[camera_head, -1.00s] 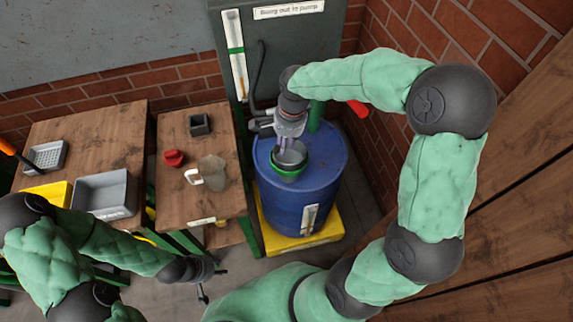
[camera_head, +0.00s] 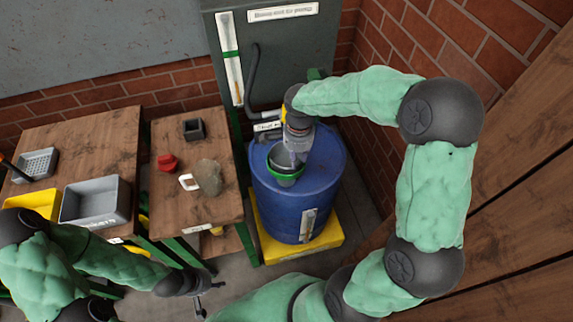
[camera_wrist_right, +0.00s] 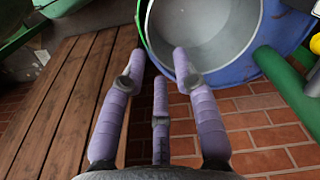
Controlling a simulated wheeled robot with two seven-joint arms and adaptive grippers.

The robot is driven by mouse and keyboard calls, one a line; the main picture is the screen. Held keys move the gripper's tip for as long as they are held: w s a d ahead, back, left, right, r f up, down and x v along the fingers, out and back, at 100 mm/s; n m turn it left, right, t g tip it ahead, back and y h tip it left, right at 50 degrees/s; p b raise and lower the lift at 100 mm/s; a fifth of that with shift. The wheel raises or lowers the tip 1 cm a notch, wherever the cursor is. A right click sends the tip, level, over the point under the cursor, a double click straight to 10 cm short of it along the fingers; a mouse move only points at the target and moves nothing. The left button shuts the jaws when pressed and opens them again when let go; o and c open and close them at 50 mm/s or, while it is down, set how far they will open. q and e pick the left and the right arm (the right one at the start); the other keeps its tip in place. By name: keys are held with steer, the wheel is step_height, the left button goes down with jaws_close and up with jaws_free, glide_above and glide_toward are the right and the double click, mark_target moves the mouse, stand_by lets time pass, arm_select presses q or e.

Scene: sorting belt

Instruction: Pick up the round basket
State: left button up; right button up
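The round basket (camera_head: 284,171) is a grey, deep, bowl-like vessel with a green band, on top of the blue barrel (camera_head: 290,207). Its pale hollow inside (camera_wrist_right: 205,25) fills the upper middle of the right wrist view. My right gripper (camera_head: 293,157) is at the basket's upper right edge in the head view. In the wrist view its purple fingers (camera_wrist_right: 157,65) are spread, with one overlapping the basket's opening and one left of its rim. I cannot tell whether they touch it. My left gripper (camera_head: 203,285) is low at the left, away from the basket; its fingers are unclear.
A green cabinet (camera_head: 283,40) with a black hose stands behind the barrel, and a brick wall is at the right.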

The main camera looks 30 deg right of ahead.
step_height(320, 180, down, 3)
steer(key=shift+f+b, duration=0.1)
steer(key=shift+b, duration=0.35)
jaws_close()
steer(key=shift+r, duration=0.7)
step_height(320, 180, up, 2)
steer(key=shift+r+p, duration=0.1)
steer(key=shift+p, duration=0.55)
steer(key=s+a+r+p, duration=0.2)
steer(key=s+a+r, duration=0.1)
steer(key=s, duration=0.3)
steer(key=s+a+r+p, duration=0.2)
steer(key=s+a+r, duration=0.1)
steer(key=s+r, duration=0.3)
steer(key=shift+s+a+r, duration=0.25)
steer(key=shift+r, duration=0.05)
